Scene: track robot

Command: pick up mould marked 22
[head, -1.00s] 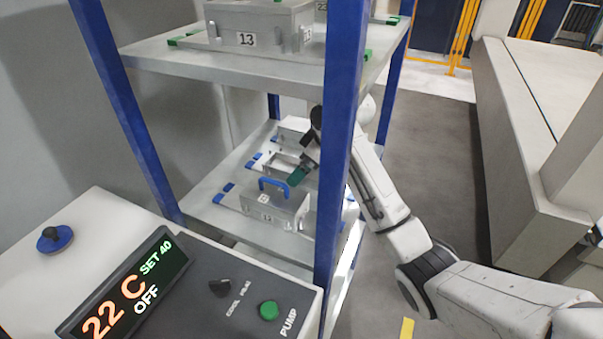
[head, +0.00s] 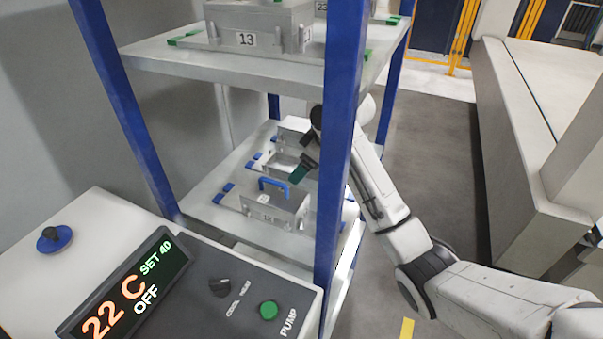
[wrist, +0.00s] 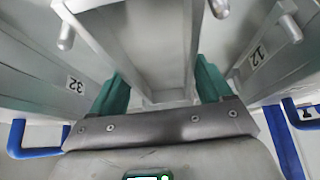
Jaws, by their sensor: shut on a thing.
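The middle mould (head: 283,162) is a grey metal block on the lower rack shelf, between two others. In the wrist view the middle mould (wrist: 150,40) fills the space between the green fingers of my gripper (wrist: 160,88), which is shut on it. No number on it can be read. In the head view my gripper (head: 302,170) reaches in behind the blue post, and its hold is partly hidden. The wrist view also shows a mould marked 32 (wrist: 40,75) at left and one marked 12 (wrist: 275,45) at right.
The front mould (head: 275,208) has a blue handle and stands close beside my gripper. A blue rack post (head: 342,150) stands before my arm. The upper shelf (head: 230,66) carries a mould marked 13 (head: 280,22). A control box (head: 215,280) is nearest.

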